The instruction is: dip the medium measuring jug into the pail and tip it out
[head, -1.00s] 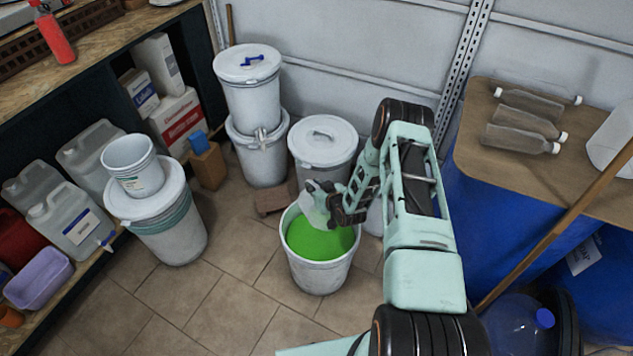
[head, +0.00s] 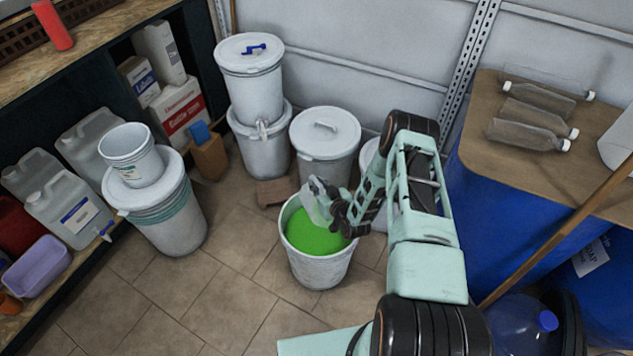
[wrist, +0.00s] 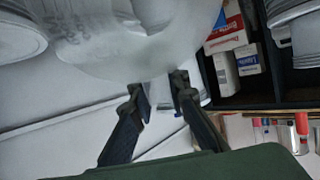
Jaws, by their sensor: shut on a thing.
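The white pail (head: 320,272) stands open on the tiled floor with bright green liquid (head: 312,236) inside. My gripper (head: 335,206) is over the pail's right rim, shut on a pale translucent measuring jug (head: 316,204). The jug is above the far part of the green liquid and looks tilted; its lower edge is close to the liquid, and I cannot tell whether it touches. In the wrist view the jug (wrist: 140,45) fills the upper middle, with the two fingers of my gripper (wrist: 160,95) at its edge. What the jug holds is not visible.
A lidded white drum (head: 325,150) stands just behind the pail, with stacked drums (head: 252,95) behind left. A drum with a small bucket (head: 131,155) on it stands at left. Blue barrels (head: 500,215) are at right. Floor left of the pail is clear.

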